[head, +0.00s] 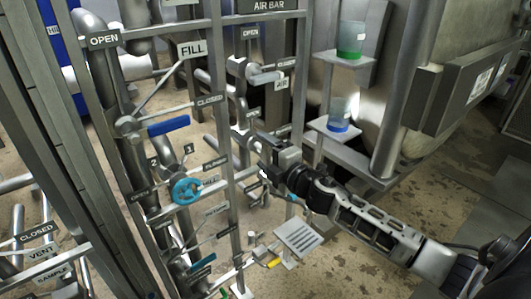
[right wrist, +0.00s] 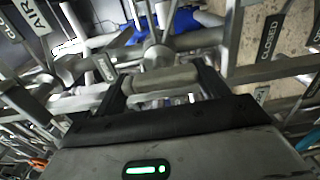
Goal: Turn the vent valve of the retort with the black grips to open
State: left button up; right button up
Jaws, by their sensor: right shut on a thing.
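My right gripper (head: 266,150) reaches in from the right to the middle of the pipe rack. It is shut on a grey valve handle (right wrist: 160,80), which lies between its two dark fingers in the right wrist view. The jaws hide most of this handle in the head view. I cannot read which valve it belongs to. Labels near it read CLOSED (right wrist: 267,38) and AIR (right wrist: 38,20). A VENT label (head: 42,254) hangs at the lower left, below a CLOSED label (head: 36,235). My left gripper is not in view.
A blue lever (head: 168,127) and a blue round handwheel (head: 187,190) are on the rack left of my gripper. Another grey lever (head: 268,76) is above it. Beakers with green (head: 351,42) and blue liquid (head: 340,115) stand on small shelves. A slotted plate (head: 298,237) is below my arm.

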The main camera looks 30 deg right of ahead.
jog(key=o, duration=1)
jog(key=shift+s, duration=0.1)
jog(key=shift+s+d, duration=0.2)
jog(key=shift+s, duration=2.4)
jog(key=shift+s+d, duration=0.2)
jog(key=shift+s, duration=2.45)
jog(key=shift+s+d, duration=0.2)
jog(key=shift+s, duration=2.4)
